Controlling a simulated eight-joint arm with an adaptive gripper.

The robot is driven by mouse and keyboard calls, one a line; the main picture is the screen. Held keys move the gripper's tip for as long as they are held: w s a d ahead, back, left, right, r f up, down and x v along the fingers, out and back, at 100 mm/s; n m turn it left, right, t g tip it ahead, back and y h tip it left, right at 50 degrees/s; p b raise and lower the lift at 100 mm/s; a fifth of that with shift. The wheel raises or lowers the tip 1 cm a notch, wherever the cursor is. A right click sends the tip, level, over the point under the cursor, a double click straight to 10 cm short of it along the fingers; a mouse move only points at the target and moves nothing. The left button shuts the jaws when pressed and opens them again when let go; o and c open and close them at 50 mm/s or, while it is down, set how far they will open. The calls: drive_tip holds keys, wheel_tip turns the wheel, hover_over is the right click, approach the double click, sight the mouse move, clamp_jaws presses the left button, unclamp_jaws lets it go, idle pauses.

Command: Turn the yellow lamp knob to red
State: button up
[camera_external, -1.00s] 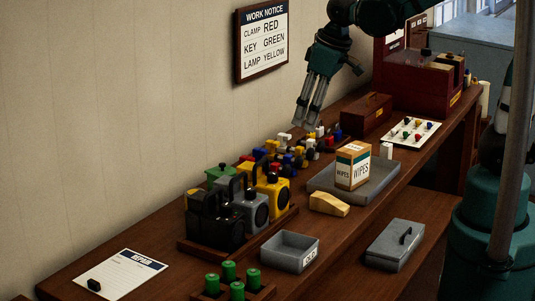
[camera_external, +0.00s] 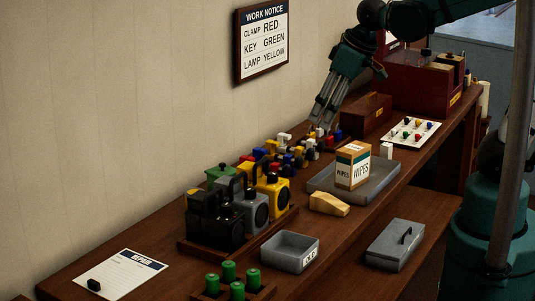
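The yellow lamp (camera_external: 272,187) stands upright at the far end of a row of lamps, with a dark handle on top and a dark round part on its front. A knob or its setting is too small to make out. My gripper (camera_external: 320,125) points down, beyond and to the right of the yellow lamp, apart from it. Its fingertips are over or among the far end of a row of small coloured clamp-like pieces (camera_external: 299,152). The gap between the fingers is not clear, and I see nothing held.
A grey lamp (camera_external: 254,208), a black lamp (camera_external: 214,222) and a green lamp (camera_external: 221,172) crowd the yellow one. A wipes box (camera_external: 352,166) stands on a grey tray (camera_external: 374,188). A red-brown box (camera_external: 365,116) is right of my gripper. The wall notice (camera_external: 263,40) reads "LAMP YELLOW".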

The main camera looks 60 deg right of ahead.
drive_tip(key=s+d+f+m+t+b, duration=0.1)
drive_tip(key=s+t+b, duration=0.1)
drive_tip(key=s, duration=0.5)
drive_tip(key=shift+d+b, duration=0.15)
drive_tip(key=shift+b, duration=0.55)
idle(0.4)
drive_tip(key=shift+s+f, duration=0.1)
drive_tip(key=shift+s, duration=0.1)
drive_tip(key=shift+w, duration=0.1)
idle(0.4)
drive_tip(key=w+a+f+n+g+p, duration=0.1)
drive_tip(key=w+a+n+g+p, duration=0.2)
drive_tip(key=w+p, duration=0.8)
drive_tip(key=shift+w+a+f+m+g+b, duration=0.1)
drive_tip(key=shift+w+a+f+g, duration=0.4)
drive_tip(key=shift+w+f, duration=0.95)
drive_tip(key=shift+w+a+f+m+g+b, duration=0.15)
drive_tip(key=shift+w+f+g, duration=0.75)
drive_tip(key=shift+w, duration=0.95)
drive_tip(key=shift+w+a+f+m+g+b, duration=0.1)
drive_tip(key=shift+w+a+f+g, duration=0.35)
drive_tip(key=shift+w+f, duration=1.05)
drive_tip(key=shift+w+r, duration=0.1)
drive_tip(key=shift+w, duration=0.05)
